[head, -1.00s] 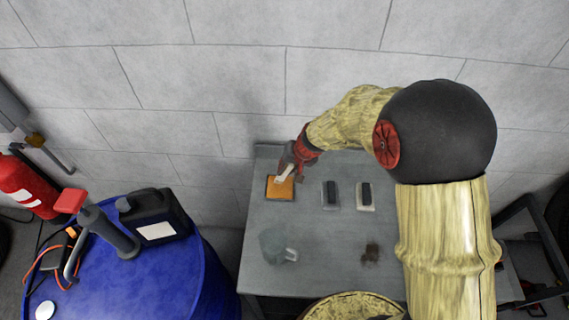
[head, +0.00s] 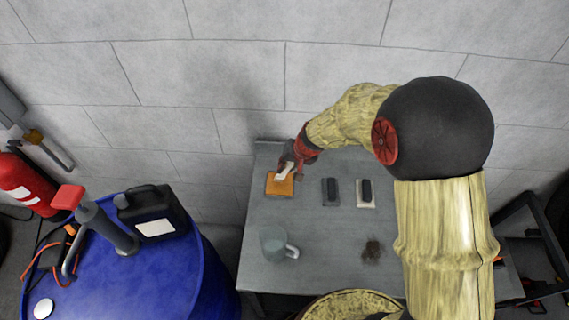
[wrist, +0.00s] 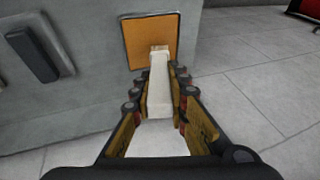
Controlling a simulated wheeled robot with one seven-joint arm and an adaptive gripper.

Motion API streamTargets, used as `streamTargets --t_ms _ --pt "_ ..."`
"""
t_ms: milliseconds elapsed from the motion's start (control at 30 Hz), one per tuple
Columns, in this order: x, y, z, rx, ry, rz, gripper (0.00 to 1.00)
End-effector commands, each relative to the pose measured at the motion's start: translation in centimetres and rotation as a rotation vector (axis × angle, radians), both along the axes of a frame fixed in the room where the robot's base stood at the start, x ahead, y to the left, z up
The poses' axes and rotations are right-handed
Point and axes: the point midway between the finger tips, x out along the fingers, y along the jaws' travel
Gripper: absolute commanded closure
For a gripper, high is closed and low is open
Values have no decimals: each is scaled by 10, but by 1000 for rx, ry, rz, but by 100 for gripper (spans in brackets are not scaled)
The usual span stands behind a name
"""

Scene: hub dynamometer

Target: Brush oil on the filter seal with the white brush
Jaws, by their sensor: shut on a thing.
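My gripper (head: 290,167) is shut on the white brush (wrist: 158,85), which lies lengthwise between the fingers in the wrist view. The brush tip points at the orange square pad (wrist: 140,42), over its near part; I cannot tell if it touches. In the head view the orange pad (head: 279,185) lies at the left back of the grey table, with the brush (head: 284,173) above it. I cannot make out which thing is the filter seal, nor any oil.
A clear mug (head: 275,244) and a dark bristly patch (head: 372,251) are nearer on the table (head: 320,270). A blue drum (head: 165,275) with a black canister (head: 152,213) stands left.

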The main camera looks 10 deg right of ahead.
Motion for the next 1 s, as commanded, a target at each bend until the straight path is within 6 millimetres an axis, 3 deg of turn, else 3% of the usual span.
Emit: streamTargets --t_ms 1000 --pt "0 0 -9 0 0 0 100"
